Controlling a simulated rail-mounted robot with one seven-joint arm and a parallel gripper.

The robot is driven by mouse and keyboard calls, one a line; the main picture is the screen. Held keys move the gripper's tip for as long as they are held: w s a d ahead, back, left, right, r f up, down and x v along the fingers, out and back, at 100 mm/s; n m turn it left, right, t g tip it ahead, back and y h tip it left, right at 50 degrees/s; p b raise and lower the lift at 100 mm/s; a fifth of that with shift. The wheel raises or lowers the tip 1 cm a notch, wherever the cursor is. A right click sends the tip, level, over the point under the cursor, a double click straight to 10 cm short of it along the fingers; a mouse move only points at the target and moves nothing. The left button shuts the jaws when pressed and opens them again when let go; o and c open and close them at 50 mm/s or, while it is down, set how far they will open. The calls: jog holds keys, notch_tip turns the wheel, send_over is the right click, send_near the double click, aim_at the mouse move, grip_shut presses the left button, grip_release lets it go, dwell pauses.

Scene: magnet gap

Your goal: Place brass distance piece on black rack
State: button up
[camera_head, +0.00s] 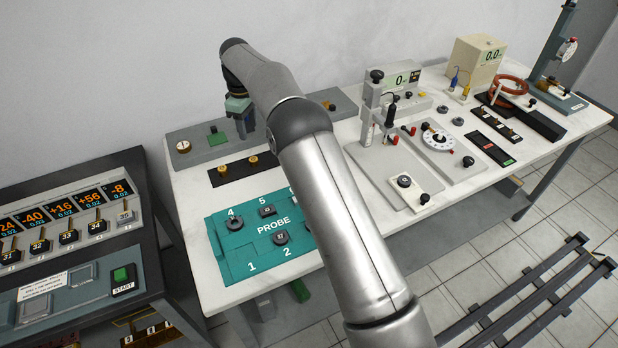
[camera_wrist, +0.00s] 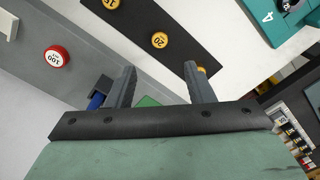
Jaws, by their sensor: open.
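The black rack (camera_head: 238,171) lies on the white bench behind the teal PROBE tray. Two brass pieces (camera_head: 223,170) (camera_head: 253,160) show on it in the head view; my arm covers its right end. In the wrist view the rack (camera_wrist: 190,27) crosses the top, with brass pieces marked 20 (camera_wrist: 160,40) and 50 (camera_wrist: 111,4). Another yellow piece (camera_wrist: 202,70) is mostly hidden behind the right finger. My gripper (camera_head: 240,124) is open above the grey base plate, behind the rack. No held piece shows between its fingers (camera_wrist: 160,72).
The grey base plate (camera_head: 196,155) carries a green pad (camera_head: 217,138) and a white dial (camera_head: 183,146). A red-rimmed piece marked 100 (camera_wrist: 57,57) stands on it in the wrist view. The teal tray (camera_head: 230,260) lies in front. A dark console (camera_head: 80,240) stands left.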

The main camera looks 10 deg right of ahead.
jog(key=s+d+r+m, duration=0.3)
jog(key=s+d+r, duration=0.35)
jog(key=s, duration=0.25)
jog(key=s+d+r+m, duration=0.3)
jog(key=s+d+r, duration=0.3)
jog(key=s, duration=0.4)
jog(key=s+d+f+m, duration=0.2)
jog(key=s, duration=0.6)
jog(key=s+d+f+m, duration=0.2)
jog(key=s+d+f, duration=0.1)
jog(key=s, duration=0.6)
jog(key=s+d+f+m, duration=0.2)
jog(key=s, duration=0.7)
jog(key=shift+s+d+f, duration=0.15)
jog(key=shift+d+f, duration=0.05)
jog(key=shift+d, duration=0.15)
